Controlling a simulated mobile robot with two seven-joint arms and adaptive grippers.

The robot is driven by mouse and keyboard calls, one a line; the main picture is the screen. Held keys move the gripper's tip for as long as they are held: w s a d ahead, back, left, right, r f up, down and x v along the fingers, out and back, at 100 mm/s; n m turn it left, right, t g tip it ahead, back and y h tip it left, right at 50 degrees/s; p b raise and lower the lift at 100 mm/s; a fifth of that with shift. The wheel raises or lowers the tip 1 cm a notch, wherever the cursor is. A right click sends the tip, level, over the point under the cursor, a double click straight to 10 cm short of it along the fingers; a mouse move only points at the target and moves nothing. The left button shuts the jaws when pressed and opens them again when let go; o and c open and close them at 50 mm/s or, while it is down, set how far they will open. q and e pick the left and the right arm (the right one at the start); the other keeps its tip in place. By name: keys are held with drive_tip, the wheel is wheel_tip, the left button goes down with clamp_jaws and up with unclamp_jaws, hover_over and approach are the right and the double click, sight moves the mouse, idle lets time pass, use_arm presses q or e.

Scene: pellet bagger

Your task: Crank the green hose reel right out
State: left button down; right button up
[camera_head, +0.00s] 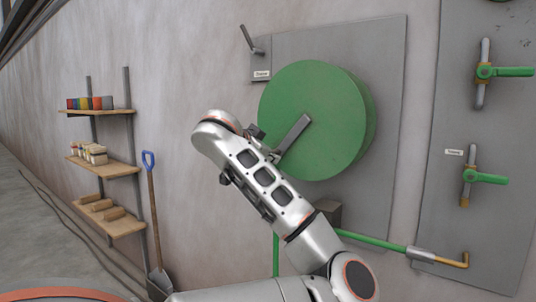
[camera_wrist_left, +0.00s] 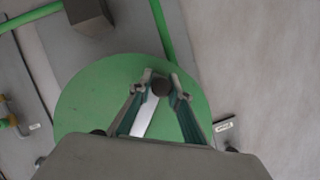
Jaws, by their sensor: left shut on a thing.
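The green hose reel (camera_head: 325,95) is a large disc mounted on a grey wall panel; it fills the middle of the left wrist view (camera_wrist_left: 85,105). Its grey crank arm (camera_head: 294,134) slants from near the hub down and left. The dark crank knob (camera_wrist_left: 161,88) is at the end of the crank arm, between the fingertips. My left gripper (camera_wrist_left: 161,80) is shut on this knob, in front of the reel's face. In the head view my arm hides part of the knob and fingers. My right gripper is in neither view.
Green hose (camera_head: 370,241) runs below the reel to a grey and brass nozzle (camera_head: 440,258). A lever (camera_head: 252,41) is at the upper left of the reel panel. Green-handled valves (camera_head: 485,178) are on the right panel. Shelves (camera_head: 105,170) and a blue-handled shovel (camera_head: 154,215) stand left.

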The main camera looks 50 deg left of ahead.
use_arm(q)
drive_tip(key=shift+w+d+r, duration=0.1)
drive_tip(key=shift+d, duration=0.05)
drive_tip(key=c, duration=1.9)
unclamp_jaws()
drive_tip(key=shift+w, duration=0.1)
drive_tip(key=shift+s, duration=0.35)
drive_tip(key=v, duration=1.1)
drive_tip(key=shift+s+d, duration=0.15)
drive_tip(key=shift+d, duration=0.05)
